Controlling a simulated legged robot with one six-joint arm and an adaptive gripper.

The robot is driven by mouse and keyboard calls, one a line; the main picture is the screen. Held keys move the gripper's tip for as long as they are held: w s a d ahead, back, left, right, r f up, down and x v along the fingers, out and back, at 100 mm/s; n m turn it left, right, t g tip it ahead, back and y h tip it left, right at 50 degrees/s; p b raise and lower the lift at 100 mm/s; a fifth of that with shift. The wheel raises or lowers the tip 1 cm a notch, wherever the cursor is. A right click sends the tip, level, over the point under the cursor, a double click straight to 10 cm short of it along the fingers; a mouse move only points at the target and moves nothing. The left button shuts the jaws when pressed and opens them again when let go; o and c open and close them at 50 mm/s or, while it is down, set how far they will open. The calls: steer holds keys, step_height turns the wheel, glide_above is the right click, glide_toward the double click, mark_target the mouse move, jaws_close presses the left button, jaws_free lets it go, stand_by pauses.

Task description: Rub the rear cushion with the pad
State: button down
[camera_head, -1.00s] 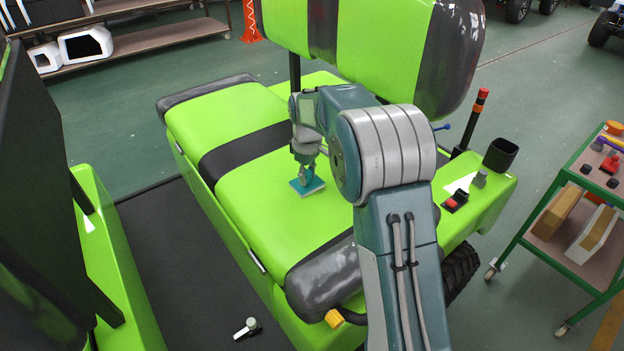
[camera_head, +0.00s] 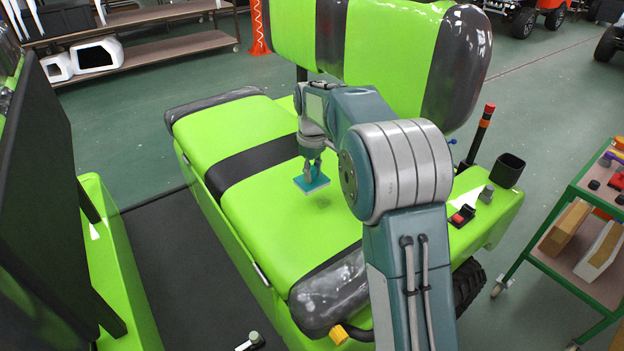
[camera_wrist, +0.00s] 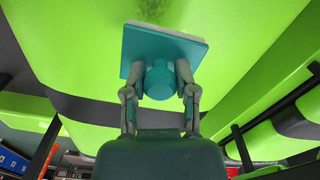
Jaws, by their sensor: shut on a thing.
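My gripper (camera_head: 312,168) is shut on the handle of a flat teal square pad (camera_head: 311,182). In the wrist view, the fingers of my gripper (camera_wrist: 160,82) close on both sides of the round teal handle, and the pad (camera_wrist: 163,46) lies beyond it. The pad is over the right green part of the seat cushion (camera_head: 275,220), which has a black stripe. A dark shadow patch on the cushion beside the pad suggests a small gap. The green backrest cushion (camera_head: 385,50) rises behind the seat.
A dark cup (camera_head: 508,170) and red-black switch (camera_head: 462,215) sit on the cart's right side panel. A green-framed trolley (camera_head: 575,215) with parts stands at right. A black screen-like panel (camera_head: 35,190) fills the left edge. A wooden shelf (camera_head: 150,50) stands at the back left.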

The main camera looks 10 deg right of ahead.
steer(key=shift+r, duration=0.4)
steer(key=shift+r, duration=1.5)
steer(key=shift+s, duration=0.1)
